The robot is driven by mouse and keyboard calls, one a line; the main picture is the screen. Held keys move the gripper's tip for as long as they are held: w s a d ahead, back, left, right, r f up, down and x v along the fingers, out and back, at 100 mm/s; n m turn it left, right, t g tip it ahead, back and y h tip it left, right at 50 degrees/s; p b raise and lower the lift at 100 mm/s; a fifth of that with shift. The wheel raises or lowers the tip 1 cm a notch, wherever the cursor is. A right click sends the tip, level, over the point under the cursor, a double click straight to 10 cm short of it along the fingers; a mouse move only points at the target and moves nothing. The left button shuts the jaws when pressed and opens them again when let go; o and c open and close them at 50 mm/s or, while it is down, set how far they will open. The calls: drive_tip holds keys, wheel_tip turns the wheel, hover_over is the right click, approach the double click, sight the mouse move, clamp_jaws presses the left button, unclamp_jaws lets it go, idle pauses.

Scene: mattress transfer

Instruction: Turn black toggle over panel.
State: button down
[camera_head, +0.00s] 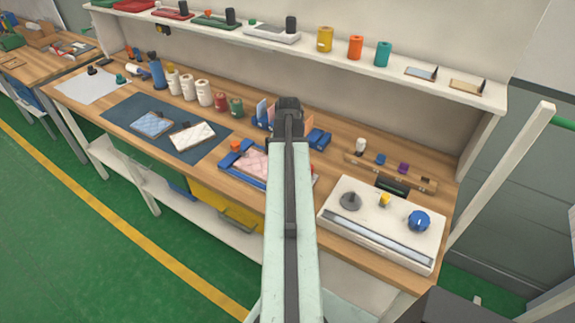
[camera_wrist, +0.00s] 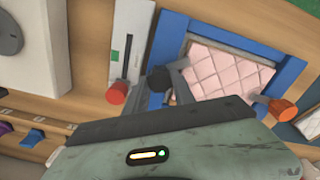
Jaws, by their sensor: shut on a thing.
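A pink quilted panel (camera_wrist: 217,70) lies in a blue frame (camera_wrist: 165,45) in the wrist view. The panel also shows in the head view (camera_head: 254,163), partly hidden by my arm. A black toggle (camera_wrist: 159,78) with a grey bar sits at the frame's left side, close to the panel's near-left corner. My gripper (camera_wrist: 172,92) is at this toggle and shut on it; its fingertips are mostly hidden by the wrist housing. In the head view, my arm hides the toggle.
A white device (camera_head: 385,222) with a blue knob (camera_head: 419,221) stands right of the frame. A dark blue mat (camera_head: 120,115) with two quilted pieces lies to the left. Spools (camera_head: 204,93) and a shelf (camera_head: 320,53) line the back.

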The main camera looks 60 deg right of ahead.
drive_tip(key=m, duration=0.4)
drive_tip(key=shift+m, duration=2.1)
drive_tip(key=c, duration=1.1)
unclamp_jaws()
drive_tip(key=shift+o, duration=0.2)
wheel_tip(320, 180, up, 8)
drive_tip(key=p, duration=0.8)
